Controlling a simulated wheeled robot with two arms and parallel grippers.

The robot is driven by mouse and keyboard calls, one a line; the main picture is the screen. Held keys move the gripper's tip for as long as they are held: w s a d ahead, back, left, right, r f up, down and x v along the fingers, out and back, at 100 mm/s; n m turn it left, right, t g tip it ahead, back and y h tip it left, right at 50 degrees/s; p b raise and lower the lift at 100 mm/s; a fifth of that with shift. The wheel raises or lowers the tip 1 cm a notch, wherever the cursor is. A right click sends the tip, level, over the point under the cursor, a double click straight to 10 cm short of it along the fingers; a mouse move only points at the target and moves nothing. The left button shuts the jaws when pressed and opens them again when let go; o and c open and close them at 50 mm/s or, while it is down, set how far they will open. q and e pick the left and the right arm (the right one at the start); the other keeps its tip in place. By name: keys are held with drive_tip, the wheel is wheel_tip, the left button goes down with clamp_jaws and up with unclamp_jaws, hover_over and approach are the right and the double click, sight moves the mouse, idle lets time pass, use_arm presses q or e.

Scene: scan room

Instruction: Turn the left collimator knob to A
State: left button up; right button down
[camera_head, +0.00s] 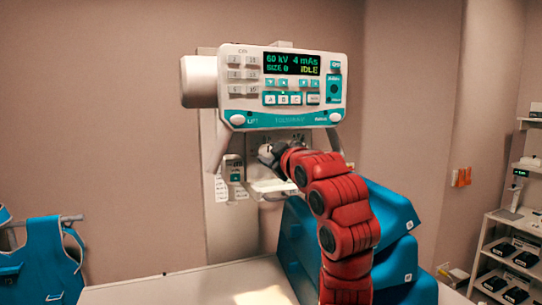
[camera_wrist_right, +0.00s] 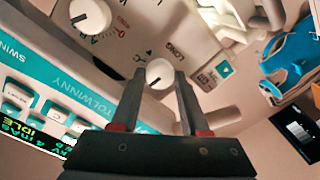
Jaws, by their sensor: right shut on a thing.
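The collimator panel sits under the teal-and-white control head (camera_head: 285,88), mostly hidden behind my red right arm in the head view. My right gripper (camera_head: 272,154) is at its left knob (camera_head: 265,150). In the right wrist view, my right gripper (camera_wrist_right: 160,75) has its two dark fingers on either side of this round white knob (camera_wrist_right: 159,72), shut on it. A short dark mark shows on the knob's lower left; which letter it faces is too small to tell. A second white knob (camera_wrist_right: 90,16) with a dark pointer line and letters around it is at upper left. My left gripper is out of view.
The display (camera_head: 292,64) reads 60 kV, 4 mAs, SIZE 0, IDLE. A small handset (camera_head: 233,170) is left of the panel. Blue padded blocks (camera_head: 395,225) stand at right, a blue apron (camera_head: 42,262) hangs at left, and shelves (camera_head: 505,255) stand far right.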

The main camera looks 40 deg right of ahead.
drive_tip(key=shift+c, duration=2)
unclamp_jaws()
drive_tip(key=shift+s, duration=0.15)
drive_tip(key=shift+s+a+b, duration=0.1)
drive_tip(key=shift+s+b, duration=0.2)
drive_tip(key=b+v, duration=0.6)
drive_tip(key=v, duration=1)
drive_tip(key=shift+s, duration=0.3)
drive_tip(key=shift+a, duration=0.1)
